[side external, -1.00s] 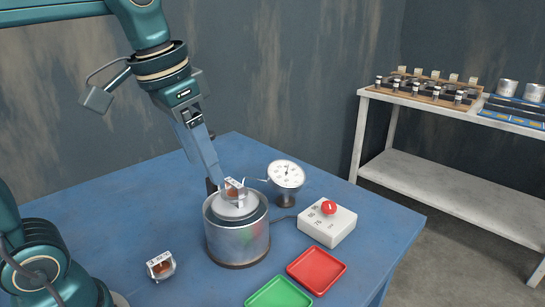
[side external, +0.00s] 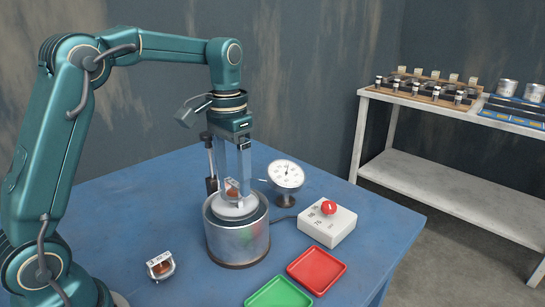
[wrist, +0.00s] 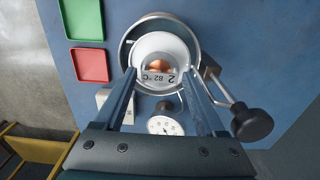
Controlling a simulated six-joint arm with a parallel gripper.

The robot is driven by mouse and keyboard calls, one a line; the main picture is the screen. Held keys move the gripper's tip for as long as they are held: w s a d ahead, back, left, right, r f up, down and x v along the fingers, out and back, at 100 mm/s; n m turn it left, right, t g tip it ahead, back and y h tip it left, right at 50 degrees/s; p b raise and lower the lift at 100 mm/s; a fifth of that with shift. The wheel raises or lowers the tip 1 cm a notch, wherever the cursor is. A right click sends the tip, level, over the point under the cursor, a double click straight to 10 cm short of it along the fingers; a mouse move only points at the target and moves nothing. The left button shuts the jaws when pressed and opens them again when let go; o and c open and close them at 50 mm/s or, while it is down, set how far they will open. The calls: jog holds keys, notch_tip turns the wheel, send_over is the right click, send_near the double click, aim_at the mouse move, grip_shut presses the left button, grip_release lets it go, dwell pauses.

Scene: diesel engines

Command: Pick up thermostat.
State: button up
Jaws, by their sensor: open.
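A thermostat (side external: 232,188) with a copper middle and a white label sits on top of the silver pot (side external: 237,238). In the wrist view the thermostat (wrist: 158,69) shows its label reading "2 82 °C". My gripper (side external: 232,180) points straight down over the pot, its long fingers coming down around the thermostat. In the wrist view my gripper (wrist: 158,75) has its fingers apart, one to each side of the label. I cannot tell whether either finger touches it. A second thermostat (side external: 160,266) lies on the blue table left of the pot.
A dial gauge (side external: 286,175) and a white box with a red knob (side external: 328,222) stand right of the pot. A black-handled lever (wrist: 252,124) is beside the pot. Red (side external: 316,270) and green (side external: 279,294) trays lie in front. A shelf (side external: 450,165) stands at the back right.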

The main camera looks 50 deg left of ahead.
jog(key=shift+f, duration=0.95)
jog(key=shift+c, duration=0.3)
grip_shut()
jog(key=shift+r, duration=0.2)
